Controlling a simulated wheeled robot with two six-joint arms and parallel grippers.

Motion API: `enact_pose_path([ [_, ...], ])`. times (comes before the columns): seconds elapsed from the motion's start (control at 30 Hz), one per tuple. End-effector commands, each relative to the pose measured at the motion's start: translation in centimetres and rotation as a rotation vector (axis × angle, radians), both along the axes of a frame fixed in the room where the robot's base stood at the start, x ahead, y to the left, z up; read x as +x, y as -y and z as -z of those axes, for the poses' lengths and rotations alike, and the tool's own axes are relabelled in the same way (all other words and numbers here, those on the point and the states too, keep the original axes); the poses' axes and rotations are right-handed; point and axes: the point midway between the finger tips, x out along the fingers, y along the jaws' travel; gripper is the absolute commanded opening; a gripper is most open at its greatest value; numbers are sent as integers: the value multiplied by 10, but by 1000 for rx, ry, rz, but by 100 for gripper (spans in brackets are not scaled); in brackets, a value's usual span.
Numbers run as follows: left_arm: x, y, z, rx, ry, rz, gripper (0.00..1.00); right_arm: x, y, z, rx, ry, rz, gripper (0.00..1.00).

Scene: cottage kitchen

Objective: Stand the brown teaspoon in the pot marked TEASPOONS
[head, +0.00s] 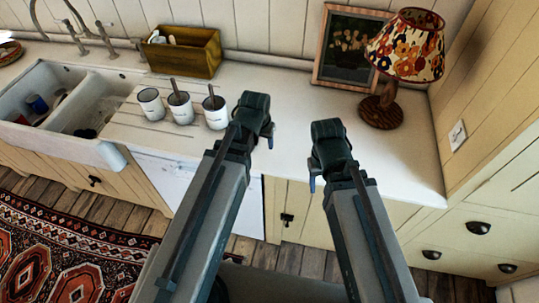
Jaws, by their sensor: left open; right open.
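Three white enamel pots stand in a row on the counter: a left pot (151,104), a middle pot (181,110) and a right pot (216,116). Their markings are too small to read, so I cannot tell which is TEASPOONS. A brown handle (174,86) stands up from the middle pot and another brown handle (211,91) from the right pot. I cannot tell whether either is the teaspoon. My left gripper (255,114) is open and empty, just right of the right pot. My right gripper (329,138) is open and empty, further right over the counter.
A white double sink (62,100) with several dishes in it lies left of the pots. A yellow-brown box (182,52) of utensils stands behind them. A framed picture (350,45) and a flowered lamp (404,60) stand at the back right. The counter's middle (300,100) is clear.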

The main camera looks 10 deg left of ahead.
Motion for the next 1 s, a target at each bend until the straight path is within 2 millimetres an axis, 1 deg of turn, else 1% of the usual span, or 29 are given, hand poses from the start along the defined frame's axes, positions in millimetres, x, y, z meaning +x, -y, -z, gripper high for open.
enact_pose_path([
  [0.03,-23,22,3,18,-51,45,50,0,0,0,0,0,0,55],
  [0.1,-50,43,5,48,-120,89,50,0,0,0,0,0,0,55],
  [0.2,-83,63,6,92,-202,139,50,0,0,0,0,0,0,55],
  [0.3,-105,74,6,125,-255,169,50,0,0,0,0,0,0,55],
  [0.33,-109,76,6,134,-266,174,50,0,0,0,0,0,0,55],
  [0.47,-118,79,5,147,-287,184,50,0,0,0,0,0,0,55],
  [0.73,-117,79,7,147,-287,183,50,0,0,2,0,0,0,55],
  [0.83,-117,79,18,147,-286,183,50,0,0,13,0,0,0,55],
  [1.0,-117,79,44,147,-286,182,50,0,0,38,0,0,1,55],
])
